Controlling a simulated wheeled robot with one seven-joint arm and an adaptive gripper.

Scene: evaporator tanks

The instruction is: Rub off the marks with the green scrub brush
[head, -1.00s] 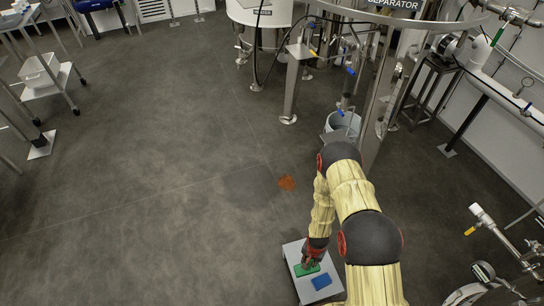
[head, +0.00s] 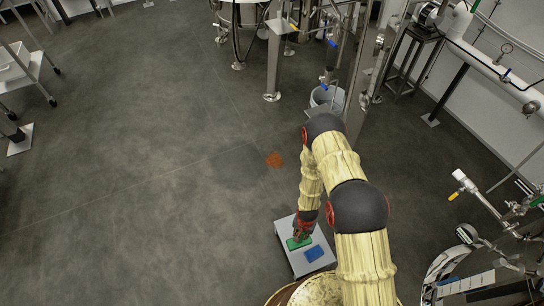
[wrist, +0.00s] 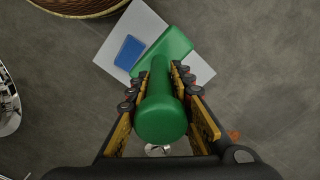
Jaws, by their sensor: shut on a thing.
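The green scrub brush (head: 297,243) is at the light grey board (head: 302,265) in the head view. In the wrist view, its thick handle (wrist: 160,118) stands between the fingers and its flat green base (wrist: 178,48) lies over the board. My gripper (head: 302,233) is shut on the handle; its fingers (wrist: 163,78) show on both sides of it. I cannot tell whether the base still touches the board. An orange-brown mark (head: 275,160) is on the dark floor, beyond the board and a little left, apart from the brush.
A blue block (head: 314,253) lies on the board beside the brush. A grey bucket (head: 327,98) and metal stand legs (head: 273,60) stand beyond the mark, to the right. A pipe fitting (head: 470,187) is at right. The floor on the left is widely clear.

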